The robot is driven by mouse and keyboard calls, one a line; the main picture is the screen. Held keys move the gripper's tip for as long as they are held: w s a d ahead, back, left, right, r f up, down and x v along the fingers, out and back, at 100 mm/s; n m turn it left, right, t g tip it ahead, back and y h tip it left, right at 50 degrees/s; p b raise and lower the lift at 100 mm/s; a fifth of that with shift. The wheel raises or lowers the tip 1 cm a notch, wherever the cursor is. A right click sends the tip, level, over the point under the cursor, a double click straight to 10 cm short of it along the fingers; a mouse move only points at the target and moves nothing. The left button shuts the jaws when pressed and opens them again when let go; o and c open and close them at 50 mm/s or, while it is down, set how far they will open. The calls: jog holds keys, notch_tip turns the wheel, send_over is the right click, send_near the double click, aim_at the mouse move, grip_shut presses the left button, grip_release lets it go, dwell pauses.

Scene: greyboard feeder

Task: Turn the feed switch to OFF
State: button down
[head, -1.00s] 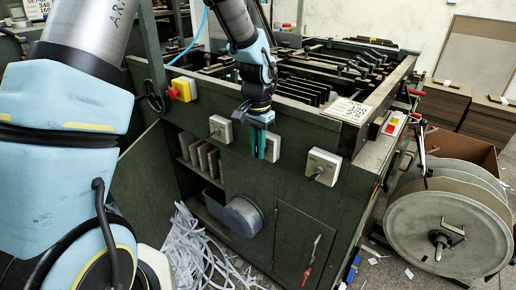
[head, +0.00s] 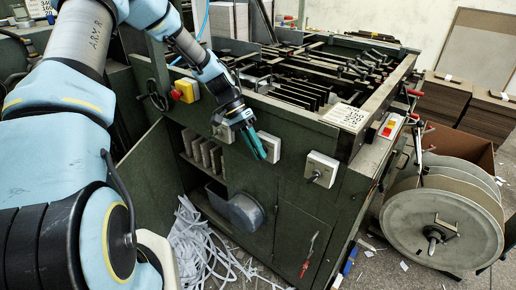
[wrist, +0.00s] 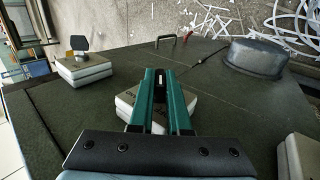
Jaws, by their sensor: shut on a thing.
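Three pale switch boxes are on the green machine front. My gripper (head: 262,155) is at the middle switch box (head: 273,142), its teal fingers slanting down to the right across it. In the wrist view, the gripper (wrist: 161,74) lies over the same box (wrist: 125,103), with its fingers close together on the knob, which they mostly hide. The right switch box (head: 327,163) shows a dark knob; it also shows in the wrist view (wrist: 88,69). The left switch box (head: 219,133) is partly covered by my wrist.
A yellow box with a red button (head: 185,90) is at the upper left. A rounded grey housing (head: 245,211) sticks out below the switches. A large reel (head: 440,225) stands at the right. Paper strips (head: 200,250) litter the floor.

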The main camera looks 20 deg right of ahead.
jog(key=shift+w+g+h, duration=0.1)
jog(key=shift+g+h, duration=0.2)
jog(key=shift+g, duration=0.3)
jog(key=c, duration=0.9)
grip_release()
jog(key=b+v, duration=0.3)
jog(key=v, duration=0.7)
jog(key=shift+w+a, duration=0.25)
jog(key=shift+w, duration=0.15)
jog(key=s+a+r+n+t+y, duration=0.1)
jog(key=s+a+n+t, duration=0.2)
jog(key=a, duration=0.6)
jog(key=s+a+r+n+t+y, duration=0.1)
jog(key=s+a+n+t, duration=0.2)
jog(key=a, duration=0.6)
jog(key=s+a+r+n+t+y, duration=0.1)
jog(key=s+a+n+t+y, duration=0.1)
jog(key=s+a+n, duration=0.3)
jog(key=shift+s+a+t, duration=0.25)
jog(key=shift+a+t, duration=0.05)
jog(key=shift+a, duration=0.65)
jog(key=shift+s+a+t, duration=0.2)
jog(key=shift+a+t, duration=0.1)
jog(key=shift+a, duration=0.65)
